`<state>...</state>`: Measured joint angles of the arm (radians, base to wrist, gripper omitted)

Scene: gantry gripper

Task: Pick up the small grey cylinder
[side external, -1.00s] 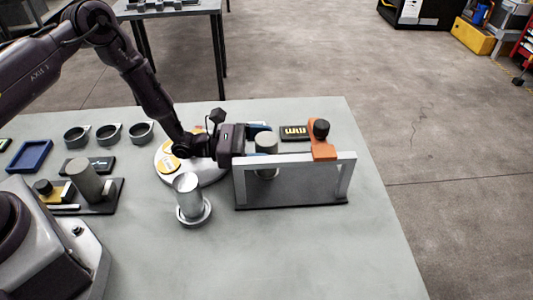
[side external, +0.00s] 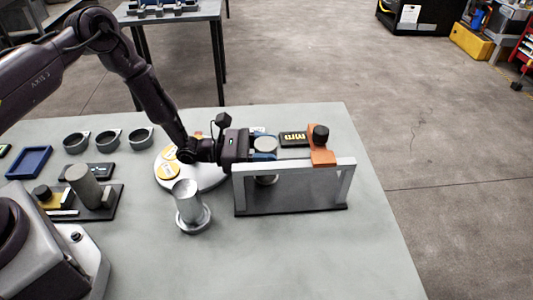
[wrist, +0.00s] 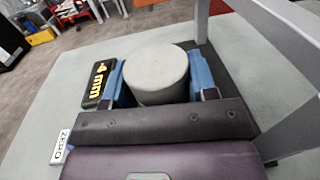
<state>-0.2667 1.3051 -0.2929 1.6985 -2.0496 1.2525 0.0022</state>
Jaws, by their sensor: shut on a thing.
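The small grey cylinder (side external: 266,145) stands upright behind the grey gantry frame (side external: 240,187). Part of its lower end shows through the frame's opening. My gripper (side external: 264,153) reaches in level from the left, with a blue finger in front of the cylinder's side. In the wrist view the cylinder (wrist: 156,72) fills the space between the two blue fingers of my gripper (wrist: 158,85), which is shut on it. I cannot tell whether its underside touches anything.
The frame's bar runs close in front of my gripper. An orange bracket with a black knob (side external: 322,146) stands to the right, and a black "4 mm" block (side external: 293,139) lies behind. A taller metal cylinder (side external: 188,202) on a round base stands at the front left. The table's right front is clear.

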